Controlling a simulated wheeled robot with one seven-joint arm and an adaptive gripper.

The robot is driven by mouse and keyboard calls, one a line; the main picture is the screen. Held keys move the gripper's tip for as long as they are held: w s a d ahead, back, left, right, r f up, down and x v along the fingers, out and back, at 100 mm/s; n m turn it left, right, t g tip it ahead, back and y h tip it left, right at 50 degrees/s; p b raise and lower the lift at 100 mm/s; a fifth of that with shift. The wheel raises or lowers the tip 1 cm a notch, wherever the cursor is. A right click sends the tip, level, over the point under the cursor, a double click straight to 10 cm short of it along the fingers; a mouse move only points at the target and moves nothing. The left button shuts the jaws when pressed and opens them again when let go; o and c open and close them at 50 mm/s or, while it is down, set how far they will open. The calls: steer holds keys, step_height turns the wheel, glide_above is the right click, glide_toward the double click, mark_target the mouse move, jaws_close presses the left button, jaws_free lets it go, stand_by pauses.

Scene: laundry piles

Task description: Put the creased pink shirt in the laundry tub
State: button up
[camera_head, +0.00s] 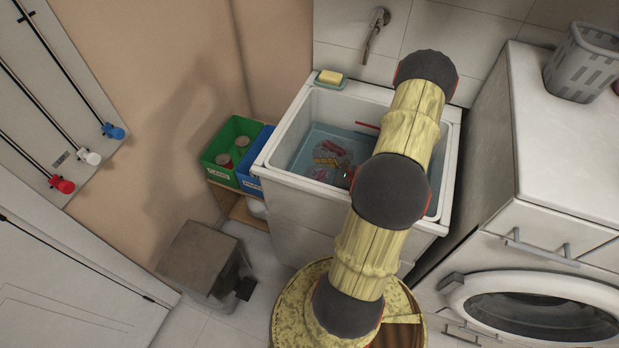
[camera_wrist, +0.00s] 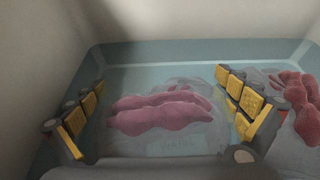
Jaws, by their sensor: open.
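The creased pink shirt (camera_wrist: 165,112) lies bunched in the bottom of the laundry tub (camera_head: 267,155), on something pale and translucent. A small part of the pink cloth shows in the head view (camera_head: 326,147). My gripper (camera_wrist: 168,105) is open, its yellow-padded fingers spread to either side of the pink cloth. It points down inside the tub and holds nothing. In the head view my arm hides much of the tub's right side and most of the gripper.
More reddish cloth (camera_wrist: 294,98) lies at the right in the wrist view. The tub's walls stand close around. A soap dish (camera_head: 329,80) sits on the rim and a tap (camera_head: 376,32) is above. Green (camera_head: 232,150) and blue (camera_head: 257,160) bins stand left; a washing machine (camera_head: 540,300) stands right.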

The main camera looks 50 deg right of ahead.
mark_target(322, 178)
steer(key=shift+s+r, duration=0.1)
steer(key=shift+r, duration=0.15)
steer(key=p+v, duration=0.2)
steer(key=v, duration=0.5)
steer(key=shift+s+d+p, duration=0.15)
steer(key=shift+p, duration=0.2)
